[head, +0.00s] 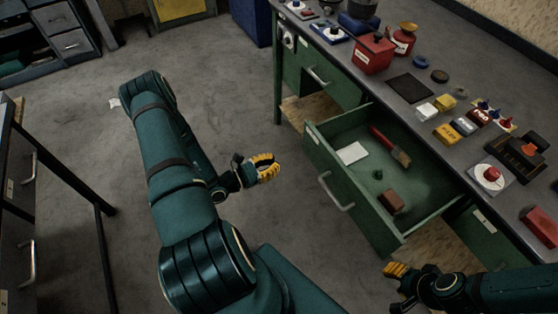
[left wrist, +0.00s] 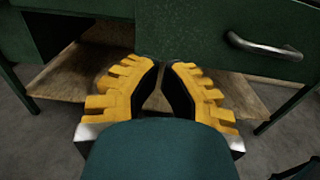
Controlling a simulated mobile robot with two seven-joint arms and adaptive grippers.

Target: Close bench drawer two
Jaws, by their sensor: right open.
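The green bench has a drawer (head: 340,183) pulled well out in the head view, between two other green fronts. I cannot read a number on it. Its metal handle (head: 335,192) is on its front. It holds a red-handled brush (head: 390,147), a white card (head: 352,153), a brown block (head: 391,202) and a small green item (head: 378,174). My left gripper (head: 268,168) is left of the drawer front, apart from it, with yellow fingertips close together and nothing between them. In the left wrist view a green front with a metal handle (left wrist: 264,46) is ahead. My right gripper (head: 393,272) is open near the drawer's near corner.
The bench top carries a red box (head: 373,54), a black mat (head: 410,88), a red button on a white base (head: 490,176) and several small items. A closed drawer (head: 318,77) is farther along the bench. A dark cabinet (head: 18,220) stands at left.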

